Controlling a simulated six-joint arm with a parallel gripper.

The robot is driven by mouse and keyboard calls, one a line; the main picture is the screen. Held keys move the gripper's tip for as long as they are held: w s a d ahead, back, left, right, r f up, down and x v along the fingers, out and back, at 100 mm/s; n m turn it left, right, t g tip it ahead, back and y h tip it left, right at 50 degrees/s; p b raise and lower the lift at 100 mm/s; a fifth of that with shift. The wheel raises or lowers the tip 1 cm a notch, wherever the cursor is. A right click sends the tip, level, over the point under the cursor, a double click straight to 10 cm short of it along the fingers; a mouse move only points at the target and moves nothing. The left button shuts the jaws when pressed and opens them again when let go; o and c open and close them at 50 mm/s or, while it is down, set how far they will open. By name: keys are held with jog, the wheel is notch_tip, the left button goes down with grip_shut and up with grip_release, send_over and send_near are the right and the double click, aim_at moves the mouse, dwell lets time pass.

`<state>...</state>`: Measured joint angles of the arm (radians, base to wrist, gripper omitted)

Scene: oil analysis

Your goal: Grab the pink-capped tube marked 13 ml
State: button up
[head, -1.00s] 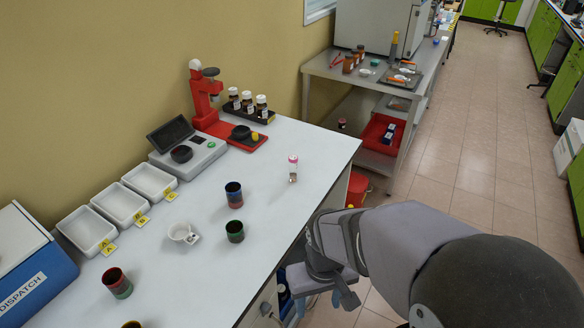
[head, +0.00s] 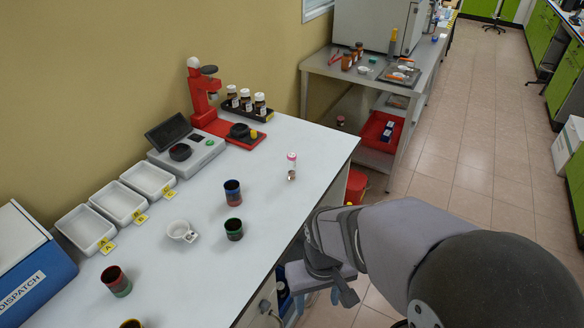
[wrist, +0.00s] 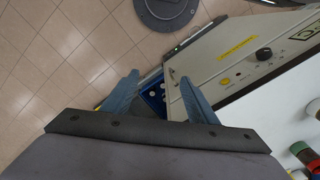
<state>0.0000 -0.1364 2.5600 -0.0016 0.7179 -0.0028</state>
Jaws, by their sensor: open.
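The pink-capped tube (head: 291,167) stands upright on the white bench, toward its right end in the head view. It is small and clear with a label; the writing is too small to read. It does not show in the wrist view. My gripper (head: 322,296) hangs beside the front edge of the bench, below the top and apart from the tube. In the wrist view my gripper (wrist: 160,82) has its two blue fingers spread, with nothing held between them.
The white bench (head: 275,210) holds dark banded cups (head: 233,192), a small white dish (head: 181,231), trays (head: 119,204), a scale (head: 187,152) and a red stand (head: 204,95) with brown bottles. Bench surface around the tube is clear. A grey side table (head: 350,75) stands behind.

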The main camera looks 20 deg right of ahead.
aim_at(293, 166)
jog(key=shift+c, duration=0.8)
jog(key=w+d+t+b, duration=0.1)
jog(key=w+t, duration=0.3)
jog(key=w, duration=0.7)
jog(key=w+d+f+n+t, duration=0.1)
jog(key=w+d+t, duration=0.2)
jog(key=w, duration=0.8)
jog(key=w+d+f+t+b, duration=0.1)
jog(key=w+d+t, duration=0.3)
jog(key=w, duration=0.7)
jog(key=shift+w+d+t+b, duration=0.1)
jog(key=shift+d+t+b, duration=0.1)
jog(key=shift+t+b, duration=0.15)
jog(key=w+t+y, duration=0.1)
jog(key=w+n+t+y, duration=0.1)
jog(key=w, duration=0.1)
jog(key=w+r+t, duration=0.1)
jog(key=shift+w+t+y+b, duration=0.15)
jog(key=shift+t+y+b, duration=0.2)
jog(key=shift+y+b, duration=0.05)
jog(key=shift+w+r+n+t+y, duration=0.15)
jog(key=shift+r+n+t+y, duration=0.1)
jog(key=shift+n+t+y, duration=0.35)
jog(key=shift+a+r+t+y, duration=0.2)
jog(key=shift+r+t+y, duration=0.2)
jog(key=shift+y, duration=0.1)
